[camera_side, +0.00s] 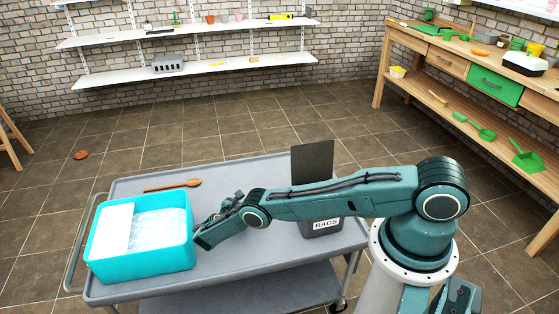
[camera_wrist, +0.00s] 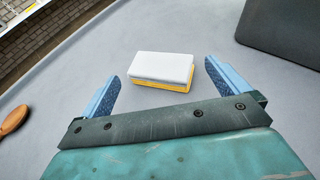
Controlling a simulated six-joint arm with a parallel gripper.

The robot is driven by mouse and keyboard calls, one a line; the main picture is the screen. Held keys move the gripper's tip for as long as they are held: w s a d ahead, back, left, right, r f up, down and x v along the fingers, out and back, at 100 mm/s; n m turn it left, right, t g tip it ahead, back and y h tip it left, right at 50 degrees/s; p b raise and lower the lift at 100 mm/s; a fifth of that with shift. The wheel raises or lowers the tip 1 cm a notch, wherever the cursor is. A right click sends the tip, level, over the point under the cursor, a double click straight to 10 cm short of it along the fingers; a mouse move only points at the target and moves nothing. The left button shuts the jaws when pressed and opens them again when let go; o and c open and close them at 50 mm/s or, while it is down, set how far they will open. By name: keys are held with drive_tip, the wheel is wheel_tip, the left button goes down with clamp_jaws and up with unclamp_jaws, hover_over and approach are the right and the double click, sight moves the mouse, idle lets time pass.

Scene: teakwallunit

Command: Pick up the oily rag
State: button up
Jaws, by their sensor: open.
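I cannot make out a thing that is clearly an oily rag in either view. A small reddish-brown thing (camera_side: 81,155) lies on the floor at the far left; it is too small to identify. My gripper (camera_side: 214,228) is over the grey cart, just right of the turquoise tub. In the wrist view my gripper (camera_wrist: 162,75) is open and empty, its two blue fingers apart. A white and yellow sponge-like block (camera_wrist: 162,68) lies on the cart top between and ahead of the fingertips. In the side view my gripper seems to hide it.
The turquoise tub (camera_side: 140,262) holds foamy water and a white slab. A wooden spoon (camera_side: 172,186) lies behind it on the grey cart (camera_side: 250,175). A dark bin labelled RAGS (camera_side: 325,226), with an upright dark panel (camera_side: 312,163), stands behind my arm. A workbench (camera_side: 455,60) is at right.

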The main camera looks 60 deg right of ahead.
drive_tip(key=shift+x, duration=2.45)
drive_tip(key=c, duration=0.7)
drive_tip(key=shift+c, duration=0.2)
drive_tip(key=shift+r, duration=0.2)
drive_tip(key=shift+w+r, duration=0.15)
drive_tip(key=shift+r, duration=1.3)
wheel_tip(320, 180, up, 17)
